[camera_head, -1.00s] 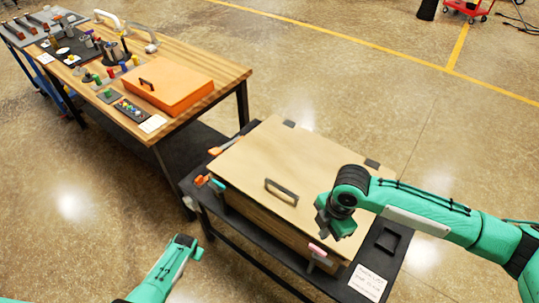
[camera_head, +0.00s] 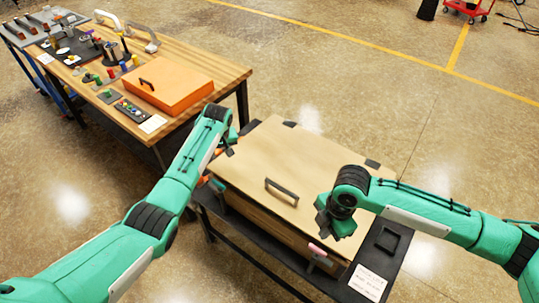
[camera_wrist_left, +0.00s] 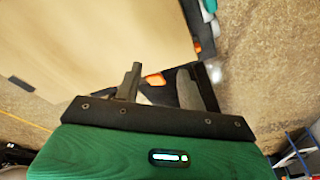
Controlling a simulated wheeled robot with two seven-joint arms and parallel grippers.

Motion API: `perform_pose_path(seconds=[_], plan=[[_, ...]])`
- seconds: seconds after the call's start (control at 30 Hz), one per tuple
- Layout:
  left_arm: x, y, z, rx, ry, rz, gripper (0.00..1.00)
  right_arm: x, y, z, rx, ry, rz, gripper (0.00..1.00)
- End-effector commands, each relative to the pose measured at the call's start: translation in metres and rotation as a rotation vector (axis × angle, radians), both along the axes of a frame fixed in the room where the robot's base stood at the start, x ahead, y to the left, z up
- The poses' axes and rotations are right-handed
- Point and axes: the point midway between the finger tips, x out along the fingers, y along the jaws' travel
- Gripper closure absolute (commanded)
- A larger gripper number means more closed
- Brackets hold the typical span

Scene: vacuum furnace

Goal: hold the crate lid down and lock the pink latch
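The tan crate lid (camera_head: 300,165) with a dark handle (camera_head: 282,192) lies flat on the wooden crate (camera_head: 262,222). The pink latch (camera_head: 317,249) is on the crate's front side, near its right end. My right gripper (camera_head: 328,226) is just above the lid's front right corner, near the pink latch; its fingertips are too small to read. My left gripper (camera_head: 229,143) is by the lid's left edge. In the left wrist view its two fingers (camera_wrist_left: 158,72) are apart, with an orange part (camera_wrist_left: 155,80) visible between and beyond them. The lid (camera_wrist_left: 90,35) fills the upper left there.
The crate stands on a dark cart (camera_head: 392,247) with a white label (camera_head: 367,283) at front right. A wooden table (camera_head: 215,72) at the back left holds an orange case (camera_head: 170,83) and several small parts.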

Motion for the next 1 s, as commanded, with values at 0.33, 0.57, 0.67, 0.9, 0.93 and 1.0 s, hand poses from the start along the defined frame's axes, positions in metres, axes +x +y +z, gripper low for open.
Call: perform_pose_path(seconds=[0.33,0.57,0.67,0.9,0.93,1.0], plan=[[-0.042,-0.114,0.046,-0.097,0.114,0.383,0.6,0.0,0.0,0.0,0.0,0.0,0.0,1.0],[-0.07,-0.16,0.07,-0.096,0.17,0.566,0.6,0.0,0.0,0.0,0.0,0.0,0.0,1.0],[-0.077,-0.169,0.075,-0.09,0.181,0.61,0.6,0.0,0.0,0.0,0.0,0.0,0.0,1.0],[-0.082,-0.174,0.064,-0.085,0.19,0.641,0.6,0.0,0.0,0.0,0.0,0.0,0.0,1.0],[-0.083,-0.173,0.06,-0.084,0.19,0.641,0.6,0.0,0.0,0.0,0.0,0.0,0.0,1.0],[-0.084,-0.173,0.048,-0.083,0.189,0.64,0.6,0.0,0.0,0.0,0.0,0.0,0.0,1.0]])
